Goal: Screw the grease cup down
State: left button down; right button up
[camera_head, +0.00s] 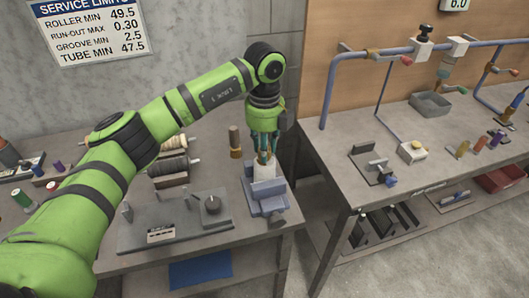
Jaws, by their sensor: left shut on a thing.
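My left gripper (264,152) points straight down over a grey-blue fixture (268,206) at the right end of the left bench. Its fingers are closed around a small orange-brown piece, which looks like the grease cup (263,157); the fingers hide most of it. A pale upright block (264,172) stands in the fixture right below the fingertips. Whether the cup touches this block or is threaded onto it cannot be told at this size. My right gripper is not in view.
A brass-coloured upright part (235,142) stands left of the gripper, near spools (174,165). A second bench (400,165) with blue piping (340,80) stands right, across a narrow gap.

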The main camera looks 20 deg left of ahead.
pick_arm(q)
jog(key=m+b, duration=0.3)
jog(key=m, duration=0.2)
jog(key=shift+m, duration=0.4)
jog(key=m+b, duration=0.1)
jog(key=m, duration=0.1)
jog(key=shift+m, duration=0.3)
jog(key=m+b, duration=0.1)
jog(key=m, duration=0.2)
jog(key=shift+m, duration=0.3)
jog(key=m, duration=0.3)
jog(key=shift+m+b, duration=0.3)
jog(key=shift+b, duration=0.05)
jog(key=m, duration=0.3)
jog(key=shift+r+m, duration=0.1)
jog(key=shift+m, duration=0.3)
jog(key=m, duration=0.3)
jog(key=shift+d+b, duration=0.1)
jog(key=shift+b, duration=0.2)
jog(key=m, duration=1)
jog(key=shift+m, duration=0.3)
jog(key=m, duration=1.2)
jog(key=shift+s+m+p, duration=0.1)
jog(key=shift+m+p, duration=0.2)
jog(key=shift+p, duration=0.05)
jog(key=m, duration=0.6)
